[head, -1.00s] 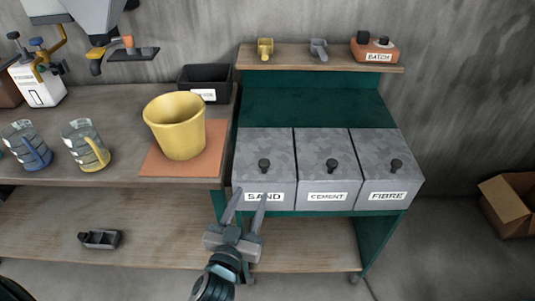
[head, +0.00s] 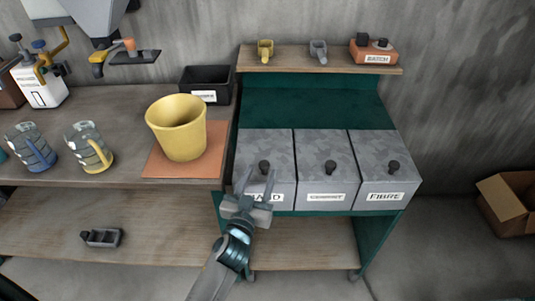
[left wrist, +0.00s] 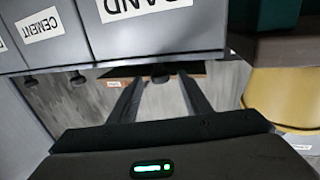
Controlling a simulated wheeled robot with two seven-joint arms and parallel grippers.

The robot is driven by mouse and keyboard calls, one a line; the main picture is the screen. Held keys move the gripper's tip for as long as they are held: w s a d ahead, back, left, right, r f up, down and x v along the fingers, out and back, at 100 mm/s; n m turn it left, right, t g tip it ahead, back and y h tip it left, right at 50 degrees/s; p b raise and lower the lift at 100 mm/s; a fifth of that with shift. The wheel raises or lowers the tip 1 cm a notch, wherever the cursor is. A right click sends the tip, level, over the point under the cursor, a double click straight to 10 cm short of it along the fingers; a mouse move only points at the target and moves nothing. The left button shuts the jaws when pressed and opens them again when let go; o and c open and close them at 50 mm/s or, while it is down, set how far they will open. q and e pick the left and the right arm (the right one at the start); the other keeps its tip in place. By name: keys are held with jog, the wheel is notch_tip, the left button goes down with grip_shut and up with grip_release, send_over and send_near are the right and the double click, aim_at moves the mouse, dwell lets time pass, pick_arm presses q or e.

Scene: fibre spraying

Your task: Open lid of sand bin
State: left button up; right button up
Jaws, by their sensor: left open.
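The sand bin (head: 250,174) is the leftmost of three grey bins on the green rack, with a dark knob (head: 264,167) on its closed lid. My left gripper (head: 256,176) is open and empty in front of the sand bin, covering part of its label, with its fingertips a little below the knob in the head view. In the left wrist view the picture is upside down; the sand bin (left wrist: 155,35) fills the top, and a dark knob (left wrist: 160,74) shows between the open fingers. My right gripper is not in view.
The cement bin (head: 327,175) and fibre bin (head: 388,175) stand to the right, lids closed. A yellow bucket (head: 178,128) stands on an orange mat on the wooden bench to the left. Scoops and an orange batch box (head: 373,52) sit on the shelf above.

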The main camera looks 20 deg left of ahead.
aim_at(263, 169)
pick_arm(q)
jog(key=w, duration=0.3)
jog(key=shift+w+r+p, duration=0.15)
jog(key=shift+w+p, duration=0.05)
jog(key=shift+p, duration=0.1)
jog(key=w, duration=0.3)
jog(key=shift+w+p, duration=0.25)
jog(key=shift+p, duration=0.05)
jog(key=shift+w+a, duration=0.1)
jog(key=shift+w, duration=0.5)
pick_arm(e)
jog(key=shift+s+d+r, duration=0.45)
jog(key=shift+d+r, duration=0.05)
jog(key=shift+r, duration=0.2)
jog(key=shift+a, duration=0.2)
